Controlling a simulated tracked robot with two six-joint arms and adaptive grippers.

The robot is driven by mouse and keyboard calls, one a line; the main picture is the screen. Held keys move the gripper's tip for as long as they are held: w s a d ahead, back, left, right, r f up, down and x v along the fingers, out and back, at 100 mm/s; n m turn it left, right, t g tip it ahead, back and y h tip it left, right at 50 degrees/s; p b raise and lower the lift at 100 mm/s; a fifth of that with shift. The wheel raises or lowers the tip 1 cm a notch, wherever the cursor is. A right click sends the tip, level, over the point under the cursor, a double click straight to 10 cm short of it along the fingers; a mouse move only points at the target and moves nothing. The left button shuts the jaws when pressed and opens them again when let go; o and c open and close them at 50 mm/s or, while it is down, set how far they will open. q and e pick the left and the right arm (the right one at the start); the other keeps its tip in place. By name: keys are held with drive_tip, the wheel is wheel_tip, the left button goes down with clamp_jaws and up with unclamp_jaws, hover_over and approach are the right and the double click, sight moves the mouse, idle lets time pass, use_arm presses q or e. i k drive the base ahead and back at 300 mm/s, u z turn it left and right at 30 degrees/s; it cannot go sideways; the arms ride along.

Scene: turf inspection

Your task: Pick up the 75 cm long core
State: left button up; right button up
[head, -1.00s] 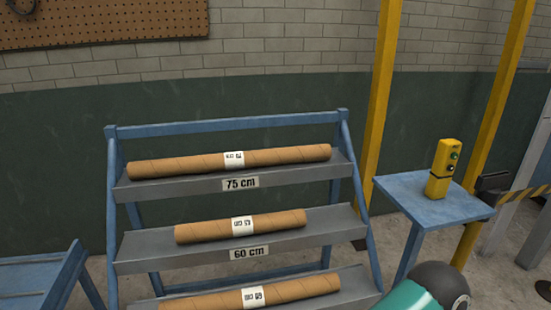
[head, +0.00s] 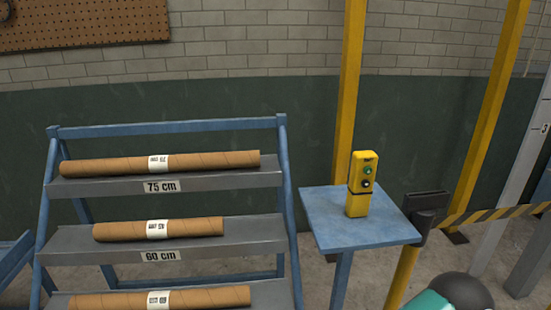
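The long brown cardboard core (head: 210,160) lies level on the top shelf of the blue rack, above a label (head: 165,186) reading 75 cm. It has a white printed sticker around its middle. A shorter core (head: 190,228) lies on the shelf below, above a 60 cm label (head: 163,256). A third core (head: 210,297) lies on the lowest visible shelf; its label is out of view. Neither of my grippers shows in the head view. A teal and dark rounded part, likely of my own arm, shows at the bottom right.
A small blue table (head: 345,232) right of the rack carries a yellow control box (head: 362,183) with buttons. Yellow posts (head: 349,90) stand behind it. A striped barrier (head: 495,214) is at the right. A pegboard (head: 80,22) hangs on the brick wall.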

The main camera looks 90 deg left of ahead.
sight(250, 160)
drive_tip(key=z, duration=0.5)
drive_tip(key=i, duration=0.3)
drive_tip(key=u, duration=3)
drive_tip(key=i, duration=0.3)
drive_tip(key=u, duration=1.95)
drive_tip(key=k, duration=0.5)
drive_tip(key=u, duration=0.45)
drive_tip(key=i, duration=1.55)
drive_tip(key=z, duration=0.45)
